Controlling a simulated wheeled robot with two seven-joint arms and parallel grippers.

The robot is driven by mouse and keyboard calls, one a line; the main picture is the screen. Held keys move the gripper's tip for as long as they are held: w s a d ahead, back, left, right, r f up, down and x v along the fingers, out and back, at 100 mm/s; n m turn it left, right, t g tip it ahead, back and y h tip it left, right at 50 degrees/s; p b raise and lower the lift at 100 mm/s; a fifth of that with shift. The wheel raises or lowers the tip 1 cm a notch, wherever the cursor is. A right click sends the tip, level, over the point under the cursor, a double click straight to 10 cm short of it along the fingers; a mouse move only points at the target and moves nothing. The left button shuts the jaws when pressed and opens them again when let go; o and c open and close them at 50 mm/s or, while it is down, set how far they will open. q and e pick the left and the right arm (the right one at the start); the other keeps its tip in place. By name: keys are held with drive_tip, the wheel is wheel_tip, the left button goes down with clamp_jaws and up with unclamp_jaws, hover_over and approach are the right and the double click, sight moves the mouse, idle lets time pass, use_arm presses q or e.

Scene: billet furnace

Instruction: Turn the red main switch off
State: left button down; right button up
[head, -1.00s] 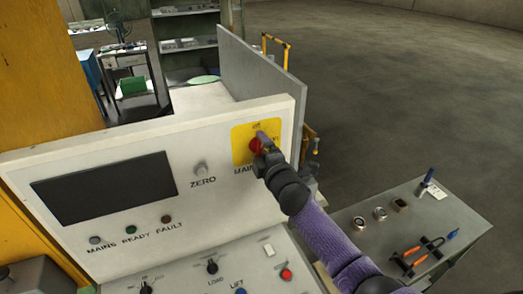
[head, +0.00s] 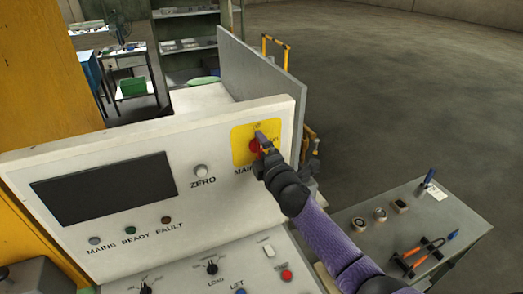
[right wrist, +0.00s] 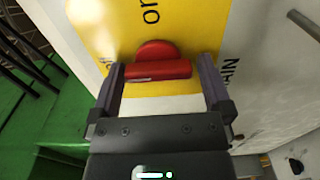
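The red main switch (head: 254,146) is on a yellow plate (head: 240,150) at the upper right of the pale control panel. My right gripper (head: 263,142) is at the switch and partly covers it. In the right wrist view the red handle (right wrist: 158,70) lies crosswise between my two fingers (right wrist: 160,80), which stand wide apart close to its ends. I cannot tell whether they touch it. The handle lies across the direction of the "on" label, which is beyond it in that view. My left gripper is not in view.
The panel has a dark screen (head: 104,189), a ZERO knob (head: 201,171), lamps, and lower knobs and buttons. A grey side table (head: 430,215) with orange-handled tools (head: 418,257) stands at the right. A grey partition (head: 262,95) rises behind the panel. Open floor lies beyond.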

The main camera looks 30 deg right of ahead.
drive_tip(key=s, duration=1)
drive_tip(key=shift+a, duration=0.3)
